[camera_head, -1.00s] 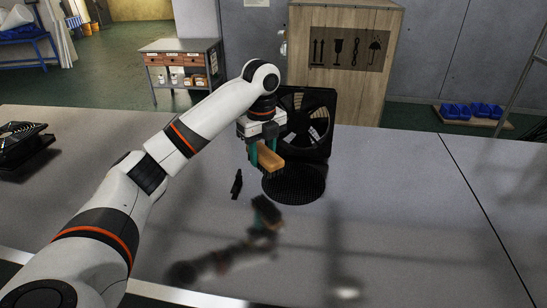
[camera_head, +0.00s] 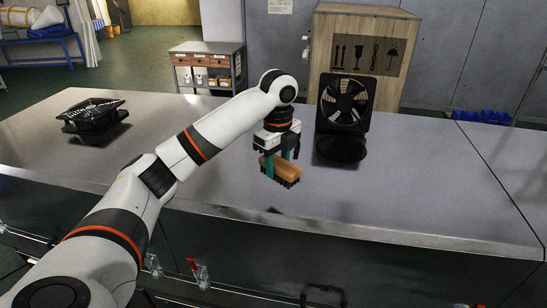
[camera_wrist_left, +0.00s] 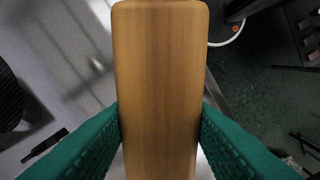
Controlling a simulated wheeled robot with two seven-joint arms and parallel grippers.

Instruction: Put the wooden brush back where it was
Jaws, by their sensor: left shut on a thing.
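The wooden brush (camera_head: 285,168) has an orange-brown wooden back and dark bristles pointing down. My left gripper (camera_head: 283,166), with green fingers, is shut on it, one finger on each long side. In the left wrist view the brush's wooden back (camera_wrist_left: 160,90) fills the middle between the fingers. In the head view the brush appears above the grey table (camera_head: 410,190), left of the upright black fan and toward the front edge. Its height over the table is hard to tell. My right gripper is out of view.
The upright black fan (camera_head: 347,104) stands near the table's back edge, before a wooden crate (camera_head: 362,60). Another black fan (camera_head: 93,118) lies at the left. A small dark piece (camera_wrist_left: 44,146) shows in the wrist view. The right side of the table is clear.

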